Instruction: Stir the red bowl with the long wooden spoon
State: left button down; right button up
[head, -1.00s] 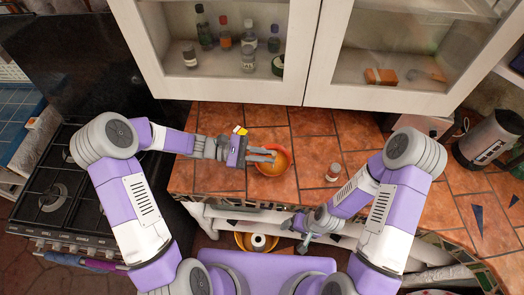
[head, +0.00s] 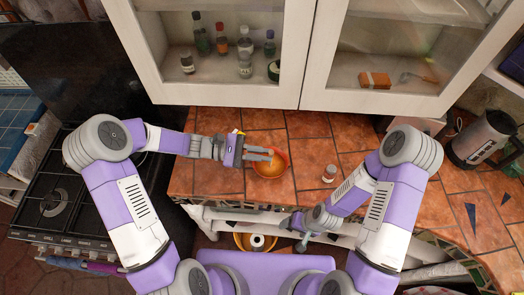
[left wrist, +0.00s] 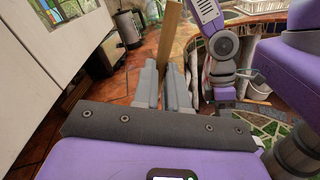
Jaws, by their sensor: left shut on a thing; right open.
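The red bowl (head: 270,171) stands on the tiled counter with an orange inside. My left gripper (head: 271,154) is over the back part of the bowl, fingers pointing right. In the left wrist view my left gripper (left wrist: 165,88) is shut on the long wooden spoon (left wrist: 169,38), whose light brown handle rises between the fingers. The spoon's lower end is hidden, so I cannot tell whether it touches the bowl. My right gripper (head: 303,243) is open and empty, low in front of the counter's front edge.
A glass-door cabinet (head: 207,95) hangs behind the counter. A black stove (head: 50,200) is at left and a metal kettle (head: 482,138) at right. Tiles between jar and kettle are mostly clear.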

pick_arm(q)
notch_tip(320, 180, up, 7)
jog(key=s+p, duration=0.1)
jog(key=p, duration=0.3)
jog(key=shift+f+p, duration=0.15)
jog(key=shift+p, duration=0.2)
jog(key=shift+f, duration=0.15)
